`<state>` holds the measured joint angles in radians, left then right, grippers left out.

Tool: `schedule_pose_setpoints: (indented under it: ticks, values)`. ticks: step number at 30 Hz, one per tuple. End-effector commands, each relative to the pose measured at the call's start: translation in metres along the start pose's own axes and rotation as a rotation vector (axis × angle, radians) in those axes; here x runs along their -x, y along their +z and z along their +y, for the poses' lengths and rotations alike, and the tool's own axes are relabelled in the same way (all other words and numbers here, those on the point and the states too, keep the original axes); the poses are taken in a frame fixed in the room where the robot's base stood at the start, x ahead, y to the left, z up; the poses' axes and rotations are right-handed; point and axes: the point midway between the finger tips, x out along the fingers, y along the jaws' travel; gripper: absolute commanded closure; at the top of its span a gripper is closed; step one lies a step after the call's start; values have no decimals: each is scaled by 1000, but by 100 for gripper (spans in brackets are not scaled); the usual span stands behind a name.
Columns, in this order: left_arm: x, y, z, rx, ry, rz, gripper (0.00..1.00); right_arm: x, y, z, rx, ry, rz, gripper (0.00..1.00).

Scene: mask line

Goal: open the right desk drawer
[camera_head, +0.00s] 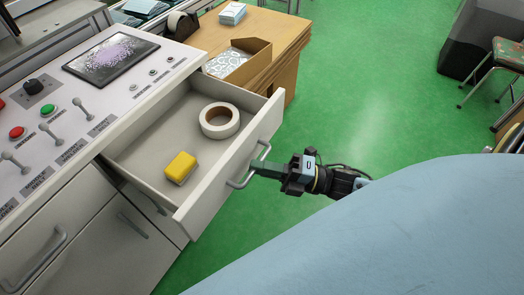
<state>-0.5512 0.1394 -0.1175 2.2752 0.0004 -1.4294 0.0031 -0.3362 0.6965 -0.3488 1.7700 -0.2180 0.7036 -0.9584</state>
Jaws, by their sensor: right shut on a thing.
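The right desk drawer (197,207) is pulled out from under the control desk, and its inside shows. A roll of white tape (208,127) with a brown core and a yellow sponge-like block (180,168) lie inside it. My right gripper (258,168) comes in from the right, level with the drawer front. It is shut on the drawer's metal bar handle (240,183). My left gripper is not in view.
The control desk (70,116) carries a screen, levers and coloured buttons. A wooden table (284,50) with a cardboard box (240,62) stands behind the drawer. A green stool (507,53) stands at the far right. Green floor (370,80) is open right of the drawer.

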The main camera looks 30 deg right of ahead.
Motion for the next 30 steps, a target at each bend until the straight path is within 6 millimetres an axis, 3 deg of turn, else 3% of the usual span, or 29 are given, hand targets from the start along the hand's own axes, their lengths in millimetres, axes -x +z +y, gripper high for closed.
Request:
schedule_pose_setpoints:
  ticks: [3, 4, 9, 23, 28, 30]
  values:
    - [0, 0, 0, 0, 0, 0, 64, 0, 0, 0, 1, -1, 1, 100]
    - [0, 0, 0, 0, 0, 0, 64, 0, 0, 0, 1, -1, 1, 87]
    - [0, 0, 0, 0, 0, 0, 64, 0, 0, 0, 1, -1, 0, 67]
    - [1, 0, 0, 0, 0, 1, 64, 2, 0, 0, 0, -1, -1, 67]
    - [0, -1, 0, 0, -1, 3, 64, 21, 0, 0, -2, -5, -3, 67]
    - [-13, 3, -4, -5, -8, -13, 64, 36, 0, 0, -3, -6, -3, 67]
